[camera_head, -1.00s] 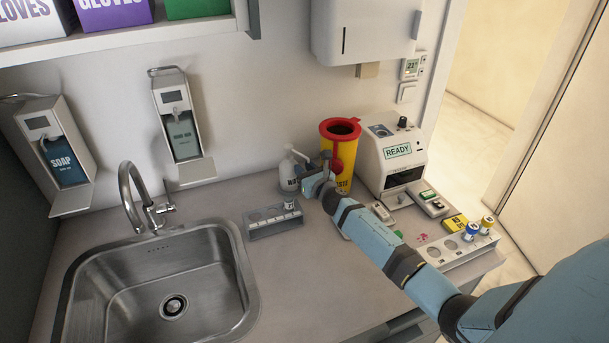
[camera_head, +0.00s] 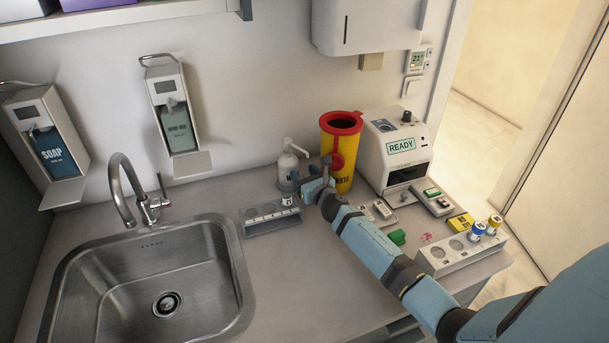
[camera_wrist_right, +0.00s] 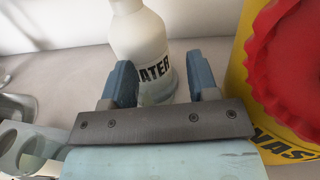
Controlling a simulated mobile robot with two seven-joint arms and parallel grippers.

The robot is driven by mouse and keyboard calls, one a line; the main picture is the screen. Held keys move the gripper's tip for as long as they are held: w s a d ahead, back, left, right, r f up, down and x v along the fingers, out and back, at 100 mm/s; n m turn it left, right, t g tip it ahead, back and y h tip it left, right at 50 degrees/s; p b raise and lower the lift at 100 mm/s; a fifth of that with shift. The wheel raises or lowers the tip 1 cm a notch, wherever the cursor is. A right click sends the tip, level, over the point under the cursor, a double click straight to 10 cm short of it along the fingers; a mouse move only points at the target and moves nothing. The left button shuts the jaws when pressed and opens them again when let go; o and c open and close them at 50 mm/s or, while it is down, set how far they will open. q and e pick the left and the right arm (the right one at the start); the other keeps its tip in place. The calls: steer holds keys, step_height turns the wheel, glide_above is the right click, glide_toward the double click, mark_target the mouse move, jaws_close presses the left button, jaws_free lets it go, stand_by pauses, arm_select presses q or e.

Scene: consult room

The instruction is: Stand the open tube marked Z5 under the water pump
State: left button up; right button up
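A white pump bottle marked WATER (camera_head: 289,163) stands on the counter against the wall. It also shows in the right wrist view (camera_wrist_right: 141,35), beyond my fingers. My right gripper (camera_head: 308,181) is low in front of the bottle's right side. In the right wrist view its two blue fingers (camera_wrist_right: 160,72) are spread, with no tube clearly seen between them. A small tube with a pale label (camera_head: 287,199) stands at the right end of a grey rack (camera_head: 270,228), just left of the gripper. Its marking is too small to read, so I cannot confirm Z5. My left gripper is out of view.
A yellow waste bin with a red rim (camera_head: 343,123) stands close behind the right gripper. A device reading READY (camera_head: 393,150) and a second rack (camera_head: 465,257) with blue- and yellow-capped tubes are to the right. The sink (camera_head: 150,285) is left; the front-middle counter is clear.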

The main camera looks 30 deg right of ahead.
steer(key=shift+r, duration=0.1)
steer(key=shift+r, duration=0.2)
steer(key=shift+s+f, duration=0.15)
steer(key=shift+s, duration=0.15)
steer(key=s, duration=0.6)
steer(key=s+a, duration=0.1)
steer(key=s, duration=0.3)
steer(key=shift+s+b, duration=0.3)
steer(key=shift+s, duration=0.4)
